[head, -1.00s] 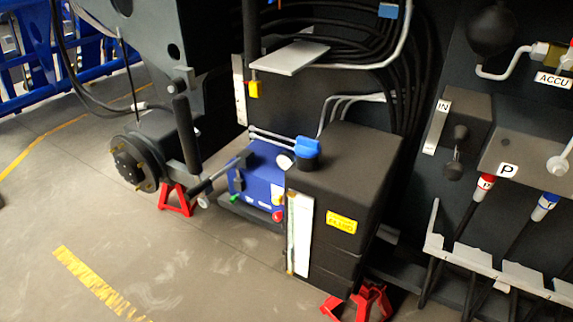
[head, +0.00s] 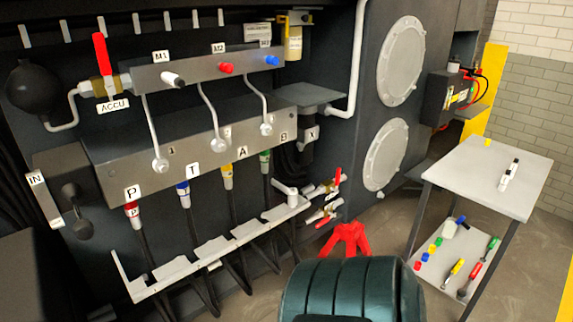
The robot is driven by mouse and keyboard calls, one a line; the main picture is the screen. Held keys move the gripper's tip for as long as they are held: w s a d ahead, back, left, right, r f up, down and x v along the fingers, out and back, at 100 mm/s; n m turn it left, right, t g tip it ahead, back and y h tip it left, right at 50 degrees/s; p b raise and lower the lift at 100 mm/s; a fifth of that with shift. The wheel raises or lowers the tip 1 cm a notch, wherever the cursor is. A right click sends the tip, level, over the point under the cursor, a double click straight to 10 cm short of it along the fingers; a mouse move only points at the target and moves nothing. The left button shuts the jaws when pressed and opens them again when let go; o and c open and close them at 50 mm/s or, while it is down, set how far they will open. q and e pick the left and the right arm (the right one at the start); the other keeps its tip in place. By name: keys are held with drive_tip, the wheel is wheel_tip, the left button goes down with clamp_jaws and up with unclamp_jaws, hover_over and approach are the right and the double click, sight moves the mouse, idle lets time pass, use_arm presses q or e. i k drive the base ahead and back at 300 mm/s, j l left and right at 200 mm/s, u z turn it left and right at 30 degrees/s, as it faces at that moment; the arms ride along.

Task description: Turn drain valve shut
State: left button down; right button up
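No valve in view carries a readable drain label, so I cannot tell which one is the drain valve. A ball valve with a red lever (head: 101,54) stands at the upper left above the ACCU label; its lever points nearly straight up. Two small valves with red handles sit low at the right end of the hose rack: an upper one (head: 329,185) and a lower one (head: 326,216). Their handles are small, and their exact settings are hard to read. Neither of my grippers shows in the head view.
A manifold block (head: 185,140) with P, T, A and B hoses spans the left. The pale hose rack (head: 215,248) juts out below it. A red stand (head: 345,240) is on the floor. A two-level trolley (head: 480,180) with tools stands at the right.

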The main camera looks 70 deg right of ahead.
sight(319, 224)
drive_tip(key=l+z, duration=0.1)
drive_tip(key=z, duration=2.4)
drive_tip(key=i+l, duration=0.15)
drive_tip(key=i, duration=0.4)
drive_tip(key=i+l, duration=0.15)
drive_tip(key=i, duration=0.4)
